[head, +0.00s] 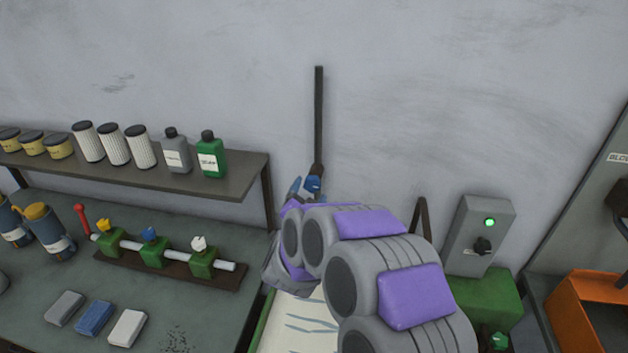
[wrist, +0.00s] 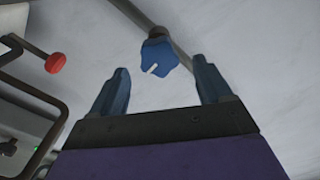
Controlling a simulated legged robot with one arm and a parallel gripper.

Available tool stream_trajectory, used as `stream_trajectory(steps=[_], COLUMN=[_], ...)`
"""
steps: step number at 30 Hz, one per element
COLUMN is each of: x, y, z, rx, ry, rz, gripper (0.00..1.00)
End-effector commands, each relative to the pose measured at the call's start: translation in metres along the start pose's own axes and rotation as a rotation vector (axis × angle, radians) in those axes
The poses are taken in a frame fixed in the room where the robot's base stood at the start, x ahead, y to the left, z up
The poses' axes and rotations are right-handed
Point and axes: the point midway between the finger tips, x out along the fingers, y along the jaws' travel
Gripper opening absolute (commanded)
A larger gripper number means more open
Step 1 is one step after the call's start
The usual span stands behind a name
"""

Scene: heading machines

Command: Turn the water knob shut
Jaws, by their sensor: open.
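A blue knob (wrist: 155,56) with a white mark sits at the end of a grey pipe against the wall, near the top middle of the wrist view. In the head view a bit of blue (head: 314,183) shows at the foot of the dark upright pipe (head: 318,115), partly hidden by my arm. My gripper (wrist: 160,66) is open and empty, with its two blue-grey fingers spread. The knob appears between and beyond the fingertips, with visible gaps on both sides. I cannot tell the remaining depth between them.
A bench (head: 60,285) at left carries a valve rail (head: 135,248) with coloured knobs, under a shelf (head: 235,180) of bottles and filters. A grey switch box (head: 475,235) and an orange bin (head: 570,310) stand at right. The wrist view shows a red knob (wrist: 55,63) at left.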

Motion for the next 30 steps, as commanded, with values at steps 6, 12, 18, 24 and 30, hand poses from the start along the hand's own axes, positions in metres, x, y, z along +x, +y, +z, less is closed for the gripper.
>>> stream_trajectory(steps=[6, 12, 18, 24, 30], x=[0.039, 0.062, 0.072, 0.072, 0.072], y=[0.002, 0.0, 0.001, 0.001, 0.001], z=[0.001, 0.0, 0.001, 0.001, 0.001], rx=[-0.001, 0.0, -0.002, -0.002, -0.001], ry=[0.001, 0.002, -0.004, -0.004, -0.004], rz=[0.002, 0.0, 0.0, 0.001, 0.001], gripper=[0.79, 0.79, 0.79, 0.79, 0.67])
